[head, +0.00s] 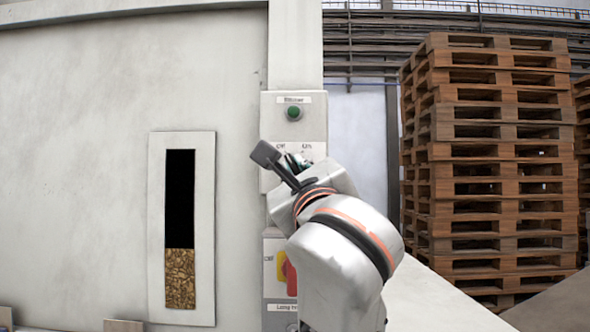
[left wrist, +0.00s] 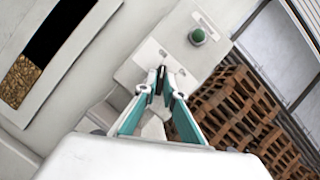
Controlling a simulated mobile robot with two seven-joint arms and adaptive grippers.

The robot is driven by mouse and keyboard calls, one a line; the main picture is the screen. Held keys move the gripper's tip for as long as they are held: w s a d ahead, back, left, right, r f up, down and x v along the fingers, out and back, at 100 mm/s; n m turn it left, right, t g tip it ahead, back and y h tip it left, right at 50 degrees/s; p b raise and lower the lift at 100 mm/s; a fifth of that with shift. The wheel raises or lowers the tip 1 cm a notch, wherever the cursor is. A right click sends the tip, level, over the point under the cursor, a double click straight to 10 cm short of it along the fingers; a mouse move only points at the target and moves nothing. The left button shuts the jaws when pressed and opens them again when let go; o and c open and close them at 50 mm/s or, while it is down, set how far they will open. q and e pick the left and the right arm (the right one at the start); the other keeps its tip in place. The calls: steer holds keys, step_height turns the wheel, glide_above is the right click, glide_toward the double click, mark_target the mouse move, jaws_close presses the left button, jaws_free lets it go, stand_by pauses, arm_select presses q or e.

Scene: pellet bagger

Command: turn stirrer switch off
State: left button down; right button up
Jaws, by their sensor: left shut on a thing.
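The stirrer panel (head: 312,140) is a pale plate on a grey column, with a "Stirrer" label and a round green button or lamp (head: 293,113) at its top. The plate also shows in the left wrist view (left wrist: 150,60), with its green button (left wrist: 197,36). OFF and ON labels stand below the button. My left gripper (head: 293,160) is at the panel just below these labels. In the left wrist view, its fingertips (left wrist: 161,84) are closed together on a small dark part, seemingly the stirrer switch. The switch's handle angle is hidden by the fingers. My right gripper is not in view.
Below, a second panel has a red and yellow switch (head: 287,273), partly behind my left arm. Left of the panels, a sight window (head: 156,230) shows brown pellets in its lower part. Stacked wooden pallets (head: 490,150) stand at the right.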

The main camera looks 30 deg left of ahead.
mark_target(292, 108)
arm_select(q)
steer(key=shift+r, duration=0.1)
steer(key=c, duration=2.1)
jaws_free()
steer(key=shift+c, duration=0.2)
step_height(292, 108, up, 10)
steer(key=shift+f, duration=0.1)
